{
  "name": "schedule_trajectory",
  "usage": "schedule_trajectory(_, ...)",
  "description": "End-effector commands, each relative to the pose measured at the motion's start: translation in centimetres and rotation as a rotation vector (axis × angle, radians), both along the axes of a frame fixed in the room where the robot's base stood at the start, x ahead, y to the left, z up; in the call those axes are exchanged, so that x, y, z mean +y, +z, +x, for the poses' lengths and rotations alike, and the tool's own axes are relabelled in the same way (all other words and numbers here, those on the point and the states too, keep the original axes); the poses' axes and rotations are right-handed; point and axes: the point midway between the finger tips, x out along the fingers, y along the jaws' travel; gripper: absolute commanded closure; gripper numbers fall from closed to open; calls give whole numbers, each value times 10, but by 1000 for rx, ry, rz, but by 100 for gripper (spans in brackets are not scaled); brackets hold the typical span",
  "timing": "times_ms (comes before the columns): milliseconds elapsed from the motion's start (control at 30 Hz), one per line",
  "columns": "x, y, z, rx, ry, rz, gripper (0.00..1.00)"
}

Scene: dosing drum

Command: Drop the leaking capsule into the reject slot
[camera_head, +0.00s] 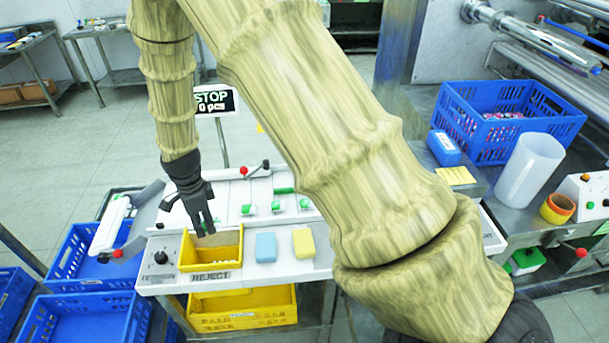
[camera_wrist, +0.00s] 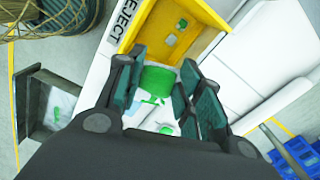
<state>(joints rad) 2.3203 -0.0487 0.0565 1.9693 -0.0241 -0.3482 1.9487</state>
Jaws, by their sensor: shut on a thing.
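My gripper (camera_head: 203,228) points down over the yellow reject box (camera_head: 235,257) on the white bench, close above its opening. In the wrist view, my gripper (camera_wrist: 160,112) is shut on a green capsule (camera_wrist: 157,80), which shows between the fingers. The capsule is hidden by the fingers in the head view, and I cannot make out a leak. The reject box also shows in the wrist view (camera_wrist: 210,40), just beyond the fingers, with its REJECT label on one side. Small green and pale pieces (camera_wrist: 172,40) lie inside it.
A blue sponge (camera_head: 266,247) and a yellow sponge (camera_head: 303,243) lie right of the box. A knob panel (camera_head: 160,258) is to its left. Several small green parts (camera_head: 277,207) stand behind. A yellow crate (camera_head: 243,308) is below, with blue crates (camera_head: 82,318) at left.

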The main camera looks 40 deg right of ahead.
Motion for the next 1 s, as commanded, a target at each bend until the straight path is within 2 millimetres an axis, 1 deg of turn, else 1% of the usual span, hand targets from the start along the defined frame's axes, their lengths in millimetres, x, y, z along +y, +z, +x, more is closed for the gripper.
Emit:
schedule_trajectory(33,0,-11,1,2,0,1,73)
schedule_trajectory(200,-2,-22,2,2,-2,1,73)
schedule_trajectory(367,-3,-26,1,1,-5,0,73)
schedule_trajectory(633,-3,-26,1,1,-5,0,73)
schedule_trajectory(667,-3,-26,1,1,-5,0,62)
schedule_trajectory(700,-3,-26,1,1,-5,0,55)
schedule_trajectory(800,-3,-26,1,1,-4,0,39)
schedule_trajectory(1000,-3,-26,1,2,-4,1,39)
